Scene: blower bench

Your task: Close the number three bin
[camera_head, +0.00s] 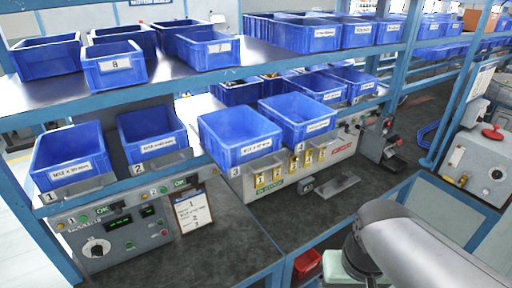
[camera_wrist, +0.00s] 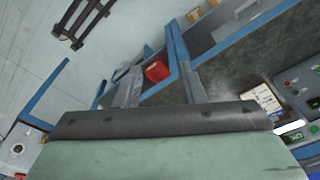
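The number three bin (camera_head: 240,150) is a blue open-topped bin with a white label, on the lower shelf row above a small tag marked 3. It looks empty and its inside is open to view; I cannot tell exactly how far it stands out. A similar blue bin (camera_head: 302,128) stands to its right, and the number two bin (camera_head: 152,148) and number one bin (camera_head: 70,172) to its left. In the wrist view my gripper (camera_wrist: 160,78) is open and empty, its two fingers apart, with no bin between them. In the head view my arm is at bottom right, away from the bins.
An upper shelf (camera_head: 160,82) with more blue bins runs above. Control panels and a dark bench top (camera_head: 225,238) lie below, with a clipboard sign (camera_head: 192,211). A red bin (camera_head: 307,264) sits low under the bench and also shows in the wrist view (camera_wrist: 157,71).

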